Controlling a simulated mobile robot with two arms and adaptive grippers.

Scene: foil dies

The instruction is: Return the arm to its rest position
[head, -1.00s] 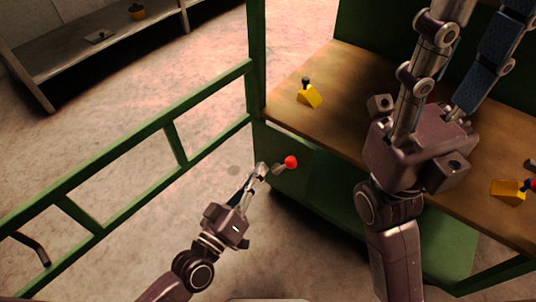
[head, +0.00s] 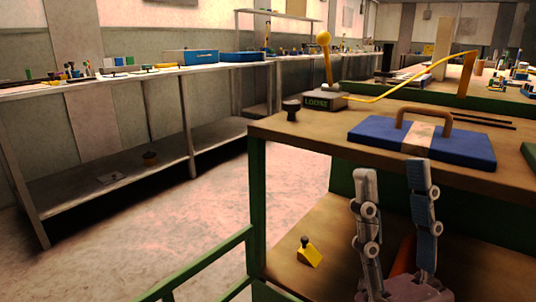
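My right gripper (head: 390,167) is in the lower right of the head view, in front of the green-framed cart. Its two fingers point upward and stand apart, with nothing held between them. A reddish thing (head: 403,256) shows low between the fingers and seems to lie behind them; I cannot tell what it is. The palm is cut off by the bottom edge of the picture. My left gripper is not in view.
The cart's wooden top (head: 300,128) carries a blue pad (head: 465,151) with a wooden handle, a grey "LOOSE" box (head: 325,103) with a yellow lever, and a dark knob (head: 291,109). A yellow block (head: 309,256) sits on the lower shelf. Open floor lies left, before a long bench (head: 130,79).

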